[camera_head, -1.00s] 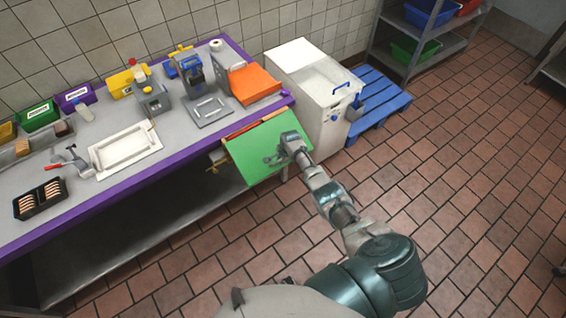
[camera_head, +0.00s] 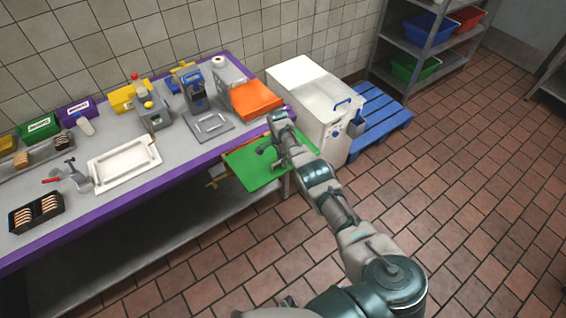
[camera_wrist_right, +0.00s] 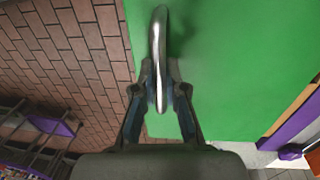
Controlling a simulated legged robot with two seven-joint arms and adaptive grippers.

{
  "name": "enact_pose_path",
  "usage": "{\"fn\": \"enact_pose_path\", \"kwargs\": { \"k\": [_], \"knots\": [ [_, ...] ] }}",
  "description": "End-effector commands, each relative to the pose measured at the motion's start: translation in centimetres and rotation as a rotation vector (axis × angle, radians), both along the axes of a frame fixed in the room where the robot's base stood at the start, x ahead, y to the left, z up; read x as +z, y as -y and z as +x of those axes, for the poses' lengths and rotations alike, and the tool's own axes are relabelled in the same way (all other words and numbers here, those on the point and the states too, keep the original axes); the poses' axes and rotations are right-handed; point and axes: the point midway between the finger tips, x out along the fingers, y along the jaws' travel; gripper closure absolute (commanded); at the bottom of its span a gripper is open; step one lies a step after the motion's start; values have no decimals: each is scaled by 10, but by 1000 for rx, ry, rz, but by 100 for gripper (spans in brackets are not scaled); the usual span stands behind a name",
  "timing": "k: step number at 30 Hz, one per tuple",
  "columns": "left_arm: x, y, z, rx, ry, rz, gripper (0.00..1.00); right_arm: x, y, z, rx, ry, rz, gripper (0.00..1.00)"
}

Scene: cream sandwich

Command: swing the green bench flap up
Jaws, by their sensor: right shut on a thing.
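The green bench flap (camera_head: 262,178) juts out from the front edge of the bench and looks close to level in the head view. My right gripper (camera_head: 268,152) is at the flap, and my right forearm covers part of its right side. In the right wrist view, the flap's green face (camera_wrist_right: 240,60) fills much of the picture. A curved metal handle (camera_wrist_right: 159,40) stands out from it. The right gripper (camera_wrist_right: 160,90) is shut on this handle, with a finger on each side. My left gripper is not in view.
A white chest (camera_head: 318,95) stands right of the flap, beside a blue pallet (camera_head: 380,115). The tiled floor in front is clear.

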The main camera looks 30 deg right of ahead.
Motion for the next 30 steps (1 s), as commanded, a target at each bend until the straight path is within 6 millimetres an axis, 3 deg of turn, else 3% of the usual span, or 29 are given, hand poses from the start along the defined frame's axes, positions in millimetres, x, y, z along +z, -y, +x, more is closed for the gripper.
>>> {"fn": "enact_pose_path", "kwargs": {
  "k": [12, 13, 16, 25, 30],
  "knots": [
    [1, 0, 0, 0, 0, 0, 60, 4, 0, 4, 1, 16, 1, 100],
    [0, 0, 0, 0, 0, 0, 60, 4, 0, 4, 1, 16, 1, 87],
    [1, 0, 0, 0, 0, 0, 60, 4, 0, 4, 0, 14, 1, 63],
    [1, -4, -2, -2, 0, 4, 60, 3, 0, 2, 0, 8, 2, 63],
    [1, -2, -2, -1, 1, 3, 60, 20, 0, 5, 0, 10, 2, 63]
  ]
}}
